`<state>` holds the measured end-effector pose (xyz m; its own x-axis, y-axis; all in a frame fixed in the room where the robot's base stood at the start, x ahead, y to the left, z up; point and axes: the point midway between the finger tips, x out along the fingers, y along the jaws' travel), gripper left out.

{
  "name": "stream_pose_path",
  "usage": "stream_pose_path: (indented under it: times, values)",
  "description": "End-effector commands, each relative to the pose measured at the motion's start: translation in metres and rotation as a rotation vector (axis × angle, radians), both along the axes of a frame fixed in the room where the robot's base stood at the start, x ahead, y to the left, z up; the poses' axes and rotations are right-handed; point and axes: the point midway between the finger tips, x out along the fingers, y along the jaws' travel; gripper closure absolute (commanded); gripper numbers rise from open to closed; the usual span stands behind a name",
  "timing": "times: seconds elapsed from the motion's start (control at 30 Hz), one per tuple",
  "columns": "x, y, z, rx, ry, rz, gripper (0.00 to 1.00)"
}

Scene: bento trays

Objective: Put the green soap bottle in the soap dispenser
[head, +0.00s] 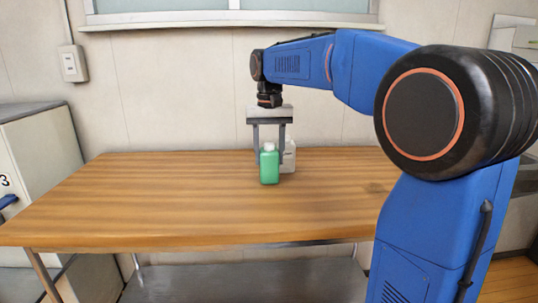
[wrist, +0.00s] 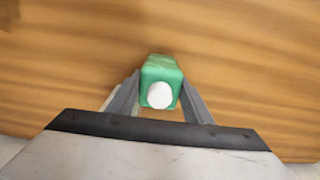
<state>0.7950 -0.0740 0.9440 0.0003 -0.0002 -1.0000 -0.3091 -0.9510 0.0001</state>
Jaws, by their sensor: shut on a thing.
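The green soap bottle (head: 269,168) has a white cap and stands upright over the wooden table, near its far side. My gripper (head: 269,158) points straight down and is shut on it, one finger on each side. In the wrist view the green bottle (wrist: 161,71) sits between the fingertips with its white cap facing the camera. Whether its base touches the table or hangs just above it, I cannot tell. A pale grey-white container (head: 289,158), perhaps the soap dispenser, stands right behind the bottle and right finger, partly hidden.
The wooden table (head: 170,205) is otherwise bare, with free room left, right and in front. A wall with a window sill (head: 230,20) rises behind it. A grey cabinet (head: 38,150) stands at the left.

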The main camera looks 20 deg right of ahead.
Motion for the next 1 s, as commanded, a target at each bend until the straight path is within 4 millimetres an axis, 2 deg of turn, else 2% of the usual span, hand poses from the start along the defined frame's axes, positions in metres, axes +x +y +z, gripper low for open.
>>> stream_pose_path:
  times: [0.23, 0.27, 0.33, 0.73, 0.87, 1.0]
  values:
    - [0.0, 0.0, -0.002, 0.0, 0.0, 0.0, 0.86]
    - [0.0, 0.0, -0.003, 0.0, 0.0, 0.0, 0.52]
    - [0.0, 0.0, -0.003, 0.0, 0.0, 0.0, 0.36]
    - [0.0, 0.0, 0.003, 0.0, -0.001, 0.0, 0.36]
    - [0.001, 0.0, 0.018, 0.0, -0.002, 0.0, 0.36]
    - [0.001, 0.0, 0.045, 0.0, -0.003, 0.0, 0.36]
